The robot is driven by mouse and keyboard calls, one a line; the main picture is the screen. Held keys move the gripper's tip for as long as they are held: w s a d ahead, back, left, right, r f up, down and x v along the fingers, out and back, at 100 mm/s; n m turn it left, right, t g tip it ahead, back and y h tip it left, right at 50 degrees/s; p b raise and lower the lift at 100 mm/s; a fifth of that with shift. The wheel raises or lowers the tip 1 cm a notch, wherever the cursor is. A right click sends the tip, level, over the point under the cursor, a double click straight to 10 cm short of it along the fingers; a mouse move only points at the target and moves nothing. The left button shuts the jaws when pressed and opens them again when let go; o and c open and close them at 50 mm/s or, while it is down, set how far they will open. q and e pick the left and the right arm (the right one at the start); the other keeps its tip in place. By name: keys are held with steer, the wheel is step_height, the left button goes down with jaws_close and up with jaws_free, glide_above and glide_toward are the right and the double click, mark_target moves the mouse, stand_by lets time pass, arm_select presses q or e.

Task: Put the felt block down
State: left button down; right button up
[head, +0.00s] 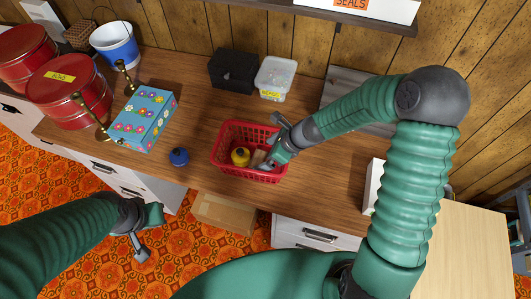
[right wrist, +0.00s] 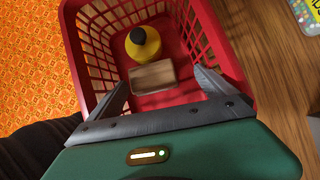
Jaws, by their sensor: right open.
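The felt block appears to be the small tan block (right wrist: 153,77) lying in the red basket (right wrist: 78,60). It also shows in the head view (head: 259,157), partly hidden by my gripper. My right gripper (head: 266,163) reaches into the basket from the right. In the right wrist view its fingers (right wrist: 161,80) are spread apart, with the block between and just beyond them, not clamped. A round yellow object with a black top (right wrist: 143,43) sits beside the block in the basket. My left gripper (head: 140,246) hangs over the orange floor at the lower left; its opening is unclear.
The basket stands near the front edge of the wooden table (head: 205,109). A black box (head: 233,69) and a clear tub (head: 275,77) stand behind.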

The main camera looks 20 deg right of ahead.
steer(key=shift+a+r, duration=0.1)
steer(key=shift+a, duration=0.05)
steer(key=s+p+v, duration=0.1)
steer(key=p+v, duration=0.2)
steer(key=v, duration=0.9)
arm_select(q)
steer(key=r, duration=0.1)
steer(key=a+r, duration=0.1)
steer(key=r, duration=0.1)
steer(key=shift+a, duration=0.15)
arm_select(e)
steer(key=s+a+n+g+h, duration=0.1)
steer(key=s+n+h, duration=0.4)
steer(key=n, duration=2.1)
steer(key=s, duration=0.5)
steer(key=shift+r, duration=0.2)
